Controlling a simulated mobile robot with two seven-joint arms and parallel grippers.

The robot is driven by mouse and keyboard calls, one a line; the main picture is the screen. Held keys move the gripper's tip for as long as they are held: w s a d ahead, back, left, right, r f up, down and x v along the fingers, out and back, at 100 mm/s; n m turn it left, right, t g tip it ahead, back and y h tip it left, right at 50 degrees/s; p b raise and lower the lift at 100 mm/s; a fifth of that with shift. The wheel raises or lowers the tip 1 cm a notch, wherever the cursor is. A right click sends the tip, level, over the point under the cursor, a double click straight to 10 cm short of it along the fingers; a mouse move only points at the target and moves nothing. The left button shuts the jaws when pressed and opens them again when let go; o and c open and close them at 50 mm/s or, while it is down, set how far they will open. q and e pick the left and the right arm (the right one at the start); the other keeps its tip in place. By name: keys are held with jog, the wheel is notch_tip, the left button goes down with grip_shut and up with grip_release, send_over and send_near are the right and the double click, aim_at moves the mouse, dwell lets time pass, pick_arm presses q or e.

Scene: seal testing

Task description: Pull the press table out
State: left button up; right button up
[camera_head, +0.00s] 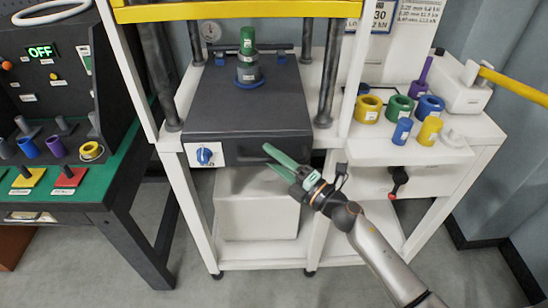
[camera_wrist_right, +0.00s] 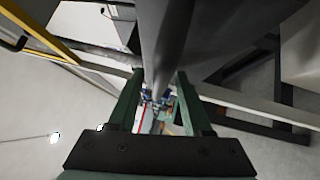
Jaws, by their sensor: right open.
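The press table (camera_head: 245,105) is a dark grey slab lying between the press columns. Its front face carries a white panel with a blue knob (camera_head: 204,156). A green and grey stack with a blue ring (camera_head: 249,66) stands upright on its top. My right gripper (camera_head: 267,156) has green fingers, spread apart, at the right part of the table's front face. In the right wrist view its fingers (camera_wrist_right: 158,92) are open, with a dark grey edge passing between them. I cannot tell whether they touch it. My left gripper is out of view.
White press frame with dark columns (camera_head: 327,70) surrounds the table. A white box (camera_head: 250,205) sits on the lower shelf. At right, a shelf holds coloured rings (camera_head: 399,107) and cylinders. At left is a dark control desk (camera_head: 45,200). Floor in front is clear.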

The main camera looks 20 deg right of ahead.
jog(key=shift+c, duration=0.4)
grip_shut()
dwell(0.9)
